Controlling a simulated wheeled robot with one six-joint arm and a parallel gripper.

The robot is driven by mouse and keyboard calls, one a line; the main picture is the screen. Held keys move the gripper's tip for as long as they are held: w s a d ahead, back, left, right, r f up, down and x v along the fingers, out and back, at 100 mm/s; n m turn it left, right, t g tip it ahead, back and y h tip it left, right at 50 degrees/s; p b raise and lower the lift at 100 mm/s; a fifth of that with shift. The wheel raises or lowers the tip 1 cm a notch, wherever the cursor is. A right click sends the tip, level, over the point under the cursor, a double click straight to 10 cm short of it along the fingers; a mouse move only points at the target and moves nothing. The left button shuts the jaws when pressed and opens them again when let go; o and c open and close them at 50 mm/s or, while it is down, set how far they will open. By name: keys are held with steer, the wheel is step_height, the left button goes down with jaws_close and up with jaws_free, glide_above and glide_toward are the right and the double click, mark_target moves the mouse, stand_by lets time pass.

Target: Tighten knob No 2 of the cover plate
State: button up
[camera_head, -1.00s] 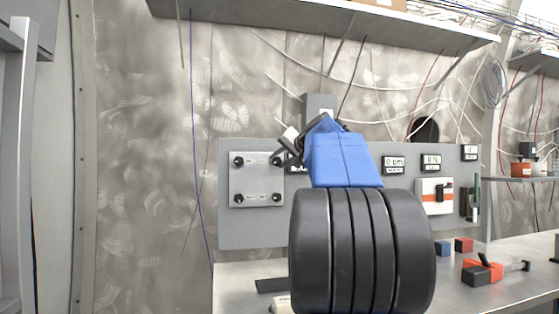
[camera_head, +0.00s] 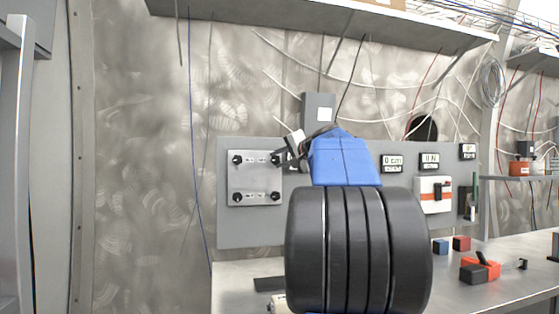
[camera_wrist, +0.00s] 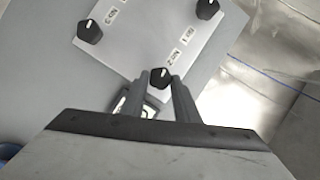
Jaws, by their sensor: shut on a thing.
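The cover plate (camera_head: 255,178) is a light square panel on the grey wall board, with a black knob near each corner. Knob No 2 (camera_head: 277,160) is at its upper right in the head view. In the wrist view this knob (camera_wrist: 160,77), beside the label "No 2", sits between the fingertips of my gripper (camera_wrist: 162,84). My gripper (camera_head: 284,157) is shut on it. The knob's white pointer mark shows in the wrist view. The knob marked No 3 (camera_wrist: 90,31) and knob No 1 (camera_wrist: 208,8) also show there, clear of the fingers.
A grey box (camera_head: 319,108) stands out from the wall above my gripper. Blocks and an orange-black tool (camera_head: 480,270) lie on the bench (camera_head: 515,283). A shelf (camera_head: 330,15) runs overhead.

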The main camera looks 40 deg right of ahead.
steer(key=o, duration=1)
steer(key=shift+o, duration=0.2)
steer(key=shift+s, duration=0.1)
steer(key=v, duration=1.7)
steer(key=shift+s+r, duration=0.1)
steer(key=shift+r, duration=0.05)
